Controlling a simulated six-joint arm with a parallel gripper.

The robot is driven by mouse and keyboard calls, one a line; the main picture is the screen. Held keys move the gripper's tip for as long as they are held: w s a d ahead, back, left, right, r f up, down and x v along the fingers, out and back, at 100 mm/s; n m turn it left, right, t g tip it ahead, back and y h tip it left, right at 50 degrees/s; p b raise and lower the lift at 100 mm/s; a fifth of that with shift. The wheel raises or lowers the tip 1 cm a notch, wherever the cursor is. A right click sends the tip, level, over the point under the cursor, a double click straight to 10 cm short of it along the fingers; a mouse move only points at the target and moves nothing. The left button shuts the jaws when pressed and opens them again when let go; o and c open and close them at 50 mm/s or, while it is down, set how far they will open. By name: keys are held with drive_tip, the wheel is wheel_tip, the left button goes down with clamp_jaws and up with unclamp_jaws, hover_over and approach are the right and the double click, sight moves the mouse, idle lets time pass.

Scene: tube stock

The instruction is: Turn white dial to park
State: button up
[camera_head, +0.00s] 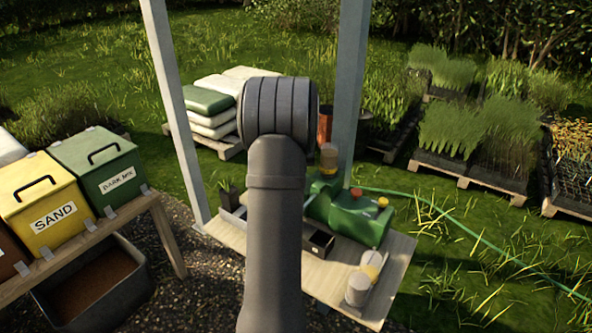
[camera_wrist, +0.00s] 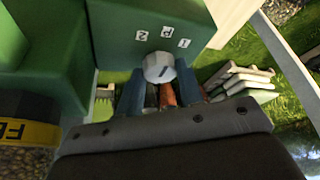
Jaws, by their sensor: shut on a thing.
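The white dial (camera_wrist: 158,66) sits on the green machine (camera_wrist: 125,60), which also shows in the head view (camera_head: 345,212) on the wooden table. Small white labels by the dial in the wrist view read 2, P and 1. A short dark mark on the dial's face slants up and right; I cannot tell exactly which label it points at. My gripper (camera_wrist: 160,92) has its two blue fingers at either side of the dial, shut on it. In the head view my dark arm hides the gripper and the dial.
The wooden table (camera_head: 397,262) also carries a dark open box (camera_head: 319,244) and pale cylinders (camera_head: 358,288) at its front right. Grey posts (camera_head: 176,110) rise beside it. Yellow (camera_head: 42,205) and green (camera_head: 100,170) bins stand at the left. A green hose runs right over the grass.

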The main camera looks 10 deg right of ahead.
drive_tip(key=shift+n, duration=0.3)
drive_tip(key=o, duration=1)
drive_tip(key=v, duration=1.7)
drive_tip(key=shift+d+r, duration=0.2)
drive_tip(key=shift+s, duration=0.1)
drive_tip(key=x, duration=1.7)
drive_tip(key=shift+a+f, duration=0.2)
